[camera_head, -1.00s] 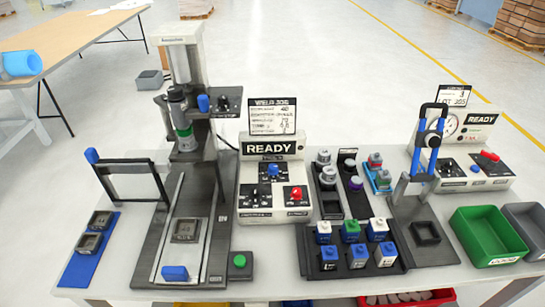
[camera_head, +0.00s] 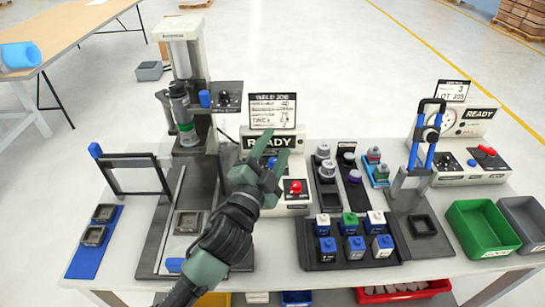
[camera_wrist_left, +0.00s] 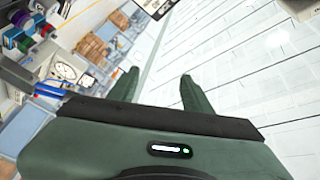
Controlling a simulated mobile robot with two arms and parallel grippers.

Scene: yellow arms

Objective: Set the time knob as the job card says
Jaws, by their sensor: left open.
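The job card (camera_head: 271,110), headed WELD JOB, stands on top of the white control box (camera_head: 296,157). Its lines are small; one appears to start with TIME, but its value is not clearly legible. The box's display (camera_head: 267,142) reads READY. My left gripper (camera_head: 277,147) is open and empty, in front of the control box. It hides the blue knob and much of the panel; whether it touches anything I cannot tell.
The weld press (camera_head: 187,100) stands left of the box, with a grey part (camera_head: 188,222) on its bed. Trays with canisters and a block rack (camera_head: 345,250) lie to the right. A second READY machine (camera_head: 470,150) and a green bin (camera_head: 483,229) are farther right.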

